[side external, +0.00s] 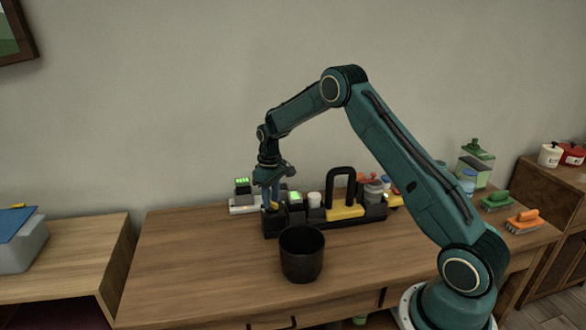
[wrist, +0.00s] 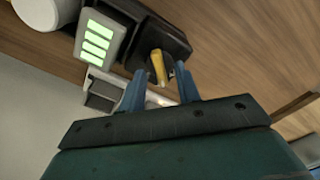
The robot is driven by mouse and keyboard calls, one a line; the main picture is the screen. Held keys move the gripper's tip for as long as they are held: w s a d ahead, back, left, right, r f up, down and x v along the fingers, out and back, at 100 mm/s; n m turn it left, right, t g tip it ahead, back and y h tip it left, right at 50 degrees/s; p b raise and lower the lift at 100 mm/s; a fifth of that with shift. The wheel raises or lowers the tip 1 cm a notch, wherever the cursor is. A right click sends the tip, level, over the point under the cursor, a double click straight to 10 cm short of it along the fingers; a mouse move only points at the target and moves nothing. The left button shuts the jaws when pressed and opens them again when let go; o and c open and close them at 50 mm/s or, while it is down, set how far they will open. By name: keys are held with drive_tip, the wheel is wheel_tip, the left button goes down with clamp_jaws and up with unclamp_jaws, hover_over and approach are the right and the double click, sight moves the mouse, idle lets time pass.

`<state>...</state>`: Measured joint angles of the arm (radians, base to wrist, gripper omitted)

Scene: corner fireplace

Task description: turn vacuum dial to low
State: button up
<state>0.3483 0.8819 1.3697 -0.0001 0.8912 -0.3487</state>
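The dial (wrist: 157,68) is a narrow yellow knob on a black housing (wrist: 174,42) in the wrist view. In the side external view its yellow (side external: 272,206) shows at the left end of the black and yellow vacuum unit (side external: 345,211). My gripper (wrist: 160,70) points at the dial with its blue fingers apart, one on each side of the knob. Gaps show between the knob and both fingers, so it is open. In the side external view my gripper (side external: 271,197) is right above the dial. The dial's markings cannot be read.
A lit green display (wrist: 97,40) sits beside the dial. A black pot (side external: 302,255) stands on the wooden table (side external: 200,270) in front of the unit. A white device (side external: 244,203) lies behind. Brushes (side external: 522,221) are at right. The table's front left is clear.

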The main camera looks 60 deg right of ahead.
wheel_tip(320, 180, up, 13)
idle(0.6)
drive_tip(key=s+a+r+t, duration=0.3)
drive_tip(key=s+a+r, duration=0.9)
drive_tip(key=s+r, duration=0.2)
drive_tip(key=s+a+f+t, duration=0.1)
drive_tip(key=s+a, duration=0.2)
drive_tip(key=s, duration=0.7)
drive_tip(key=s+a+f+t, duration=0.1)
drive_tip(key=s+a, duration=0.3)
drive_tip(key=s, duration=0.7)
drive_tip(key=shift+t, duration=0.3)
